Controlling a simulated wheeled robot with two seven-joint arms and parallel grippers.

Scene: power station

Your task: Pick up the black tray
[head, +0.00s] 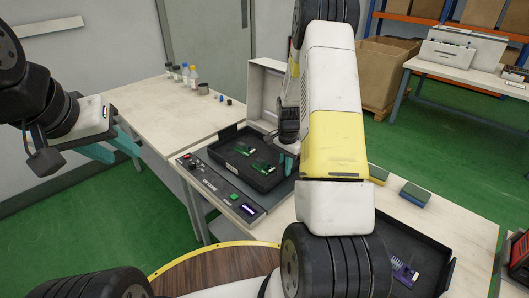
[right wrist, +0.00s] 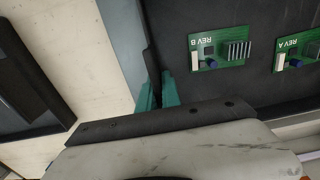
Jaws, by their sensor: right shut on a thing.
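The black tray (head: 237,167) sits in front of the open-lidded white box on the work table, behind the control panel. Two green circuit boards lie in it. In the right wrist view the tray (right wrist: 230,88) shows boards marked REV B (right wrist: 221,52) and REV A (right wrist: 297,52). My right gripper (head: 288,151) is at the tray's right side. In the right wrist view its teal fingers (right wrist: 158,92) are shut on the tray's wall. My left gripper (head: 117,148) is open and empty, to the left of the tray and apart from it.
The control panel (head: 222,187) lies before the tray. A second black tray (head: 425,258) with a purple board is at the right, partly behind my arm. Sponges (head: 414,195) lie near it.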

